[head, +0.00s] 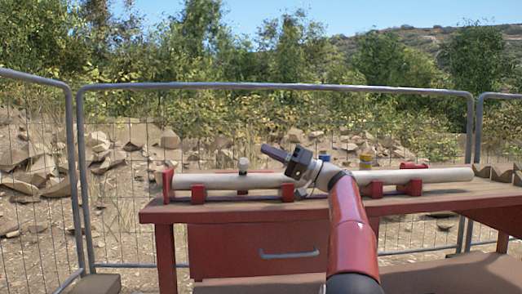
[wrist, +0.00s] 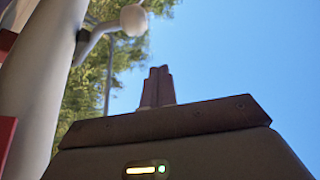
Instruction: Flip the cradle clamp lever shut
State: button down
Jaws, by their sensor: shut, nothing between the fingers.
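The clamp lever has a pale round knob (head: 243,164) and stands up at the long pale pipe (head: 225,182), left of my gripper. In the wrist view its knob (wrist: 133,20) sits on a bent grey rod (wrist: 97,33) that rises beside the pipe (wrist: 42,85). The pipe lies in red cradle blocks (head: 198,193) on the red bench. My gripper (head: 268,151) is above the pipe, pointing left, a little right of the knob and apart from it in the picture. Its fingers (wrist: 158,75) are shut and empty. The lever's base is not clear.
The red bench (head: 158,213) has a drawer (head: 220,245) with a grey handle. A wire fence (head: 120,200) stands behind. Air above the pipe's left end is clear.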

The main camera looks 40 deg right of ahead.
jog(key=v, duration=0.5)
jog(key=shift+w+d, duration=0.35)
